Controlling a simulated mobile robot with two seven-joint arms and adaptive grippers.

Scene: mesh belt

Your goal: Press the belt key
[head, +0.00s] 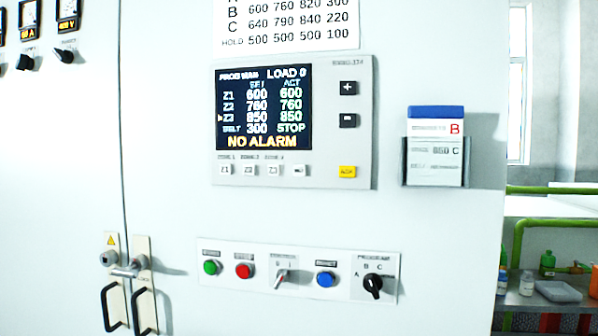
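A control panel (364,125) is mounted on the pale cabinet. Its screen (263,107) reads Z1 600/600, Z2 760/760, Z3 850/850, BELT 300 STOP and NO ALARM; a small yellow marker stands beside the Z3 row. Below the screen is a row of white keys: Z1 (225,170), Z2 (249,170), Z3 (273,170) and a fourth key (300,171) at the row's right end. The fourth key's print is too small to read, but its place matches the belt row. Neither gripper is in view.
Plus (348,88) and minus (347,121) keys and a yellow key (347,172) are on the panel's right. Below, a switch strip (224,286) carries buttons and a program knob (373,284). A card holder (435,163) hangs right; door handles (111,307) protrude lower left.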

